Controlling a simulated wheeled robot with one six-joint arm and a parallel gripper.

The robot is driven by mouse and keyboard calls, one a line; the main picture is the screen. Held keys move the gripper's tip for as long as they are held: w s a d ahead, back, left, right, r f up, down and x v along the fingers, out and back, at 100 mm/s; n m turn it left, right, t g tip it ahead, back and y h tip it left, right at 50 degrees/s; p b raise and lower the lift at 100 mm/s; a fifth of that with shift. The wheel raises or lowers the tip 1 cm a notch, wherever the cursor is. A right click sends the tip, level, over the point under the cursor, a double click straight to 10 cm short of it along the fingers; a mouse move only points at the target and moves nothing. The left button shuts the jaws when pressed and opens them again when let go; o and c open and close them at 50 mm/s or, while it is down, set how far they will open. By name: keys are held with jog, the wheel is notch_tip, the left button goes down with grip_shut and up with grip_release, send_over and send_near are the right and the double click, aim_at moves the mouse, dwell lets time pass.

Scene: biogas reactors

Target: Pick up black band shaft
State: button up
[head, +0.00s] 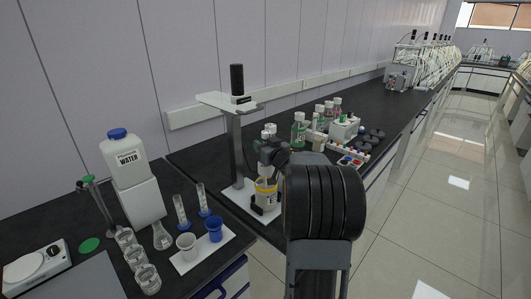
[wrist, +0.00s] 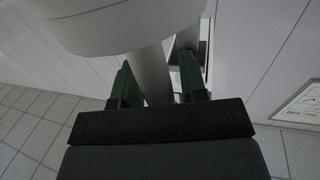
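A pale grey shaft (wrist: 153,75) stands between the two green-padded fingers of my gripper (wrist: 160,80) in the wrist view. The fingers are apart, with a small gap on the shaft's right side. A wide white round body (wrist: 125,25) covers the shaft's upper part. I cannot make out a black band on it. In the head view my dark gripper (head: 270,153) is beside the stirrer stand (head: 236,150), above a yellow-labelled jar (head: 265,196). My arm hides part of this area.
Bottles (head: 299,130) and a rack of small items stand behind on the black bench. At left are a water container (head: 124,158), glass beakers, cylinders and a white tray (head: 190,262) with cups. The tiled floor at right (head: 440,200) is clear.

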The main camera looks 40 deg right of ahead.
aim_at(264, 135)
grip_shut()
jog(key=shift+r, duration=0.1)
dwell(0.3)
jog(key=shift+r, duration=0.2)
notch_tip(264, 135, up, 3)
jog(key=shift+s+r+p, duration=0.1)
jog(key=shift+p, duration=0.25)
jog(key=s+d+r+p, duration=0.3)
jog(key=s+d+r, duration=0.3)
jog(key=s+r, duration=0.4)
jog(key=shift+s, duration=1.25)
jog(key=shift+r+p, duration=0.6)
jog(key=shift+p, duration=0.05)
